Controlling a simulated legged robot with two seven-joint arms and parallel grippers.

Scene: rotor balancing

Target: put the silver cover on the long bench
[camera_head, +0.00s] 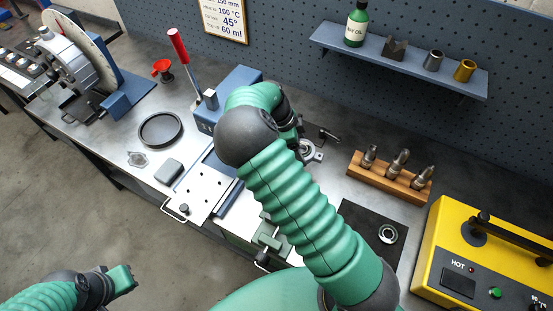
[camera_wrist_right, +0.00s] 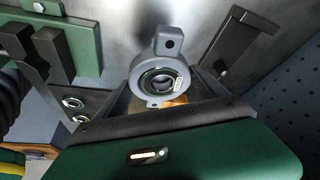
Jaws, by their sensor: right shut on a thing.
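The silver cover (camera_wrist_right: 160,75) is a grey round piece with eared ends and a dark ring in its middle. It sits between the fingers of my right gripper (camera_wrist_right: 165,95), which is shut on it. In the head view the cover (camera_head: 309,152) shows partly beside my right wrist, over the bench; whether it touches the surface is unclear. My right arm hides much of the middle. The long bench (camera_head: 225,85) is a grey metal top running along the pegboard wall. My left gripper (camera_head: 122,280) is off the bench at lower left; its fingers are unclear.
A wooden rack (camera_head: 385,182) with several tool holders and a yellow heater (camera_head: 480,260) stand at right. A blue press (camera_head: 235,88), a black round tray (camera_head: 160,130), a small silver piece (camera_head: 138,158) and a white plate (camera_head: 198,195) are left.

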